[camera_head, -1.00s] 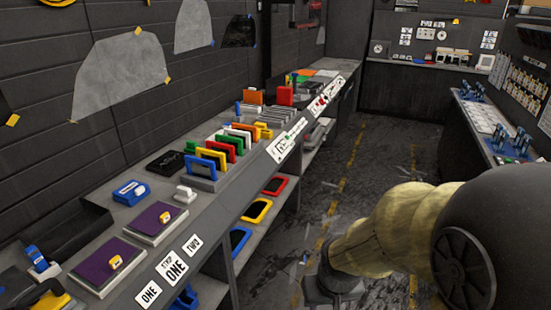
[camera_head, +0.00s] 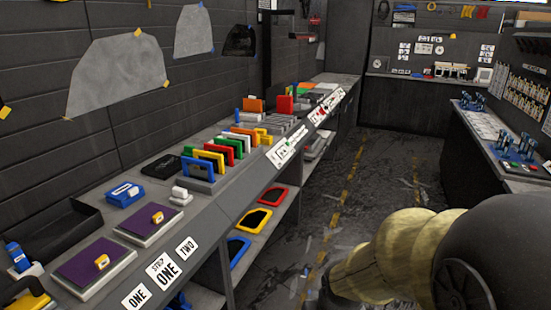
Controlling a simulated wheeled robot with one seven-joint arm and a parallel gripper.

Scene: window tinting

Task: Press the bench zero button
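I cannot make out a button marked as the bench zero button. A card (camera_head: 284,148) with a small green spot and another card (camera_head: 322,112) with red marks are farther along; whether either bears a button is too small to tell. My sleeved arm is at the lower right, over the aisle and apart from the bench. My gripper is not visible; the arm's far end runs out at the bottom edge.
Two purple pads (camera_head: 92,262), a blue box (camera_head: 124,194) and a rack of coloured frames (camera_head: 205,168) stand on the bench. Coloured trays (camera_head: 257,220) lie on the shelf below. The aisle floor (camera_head: 350,190) is clear apart from scraps. Another bench (camera_head: 480,130) lines the right.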

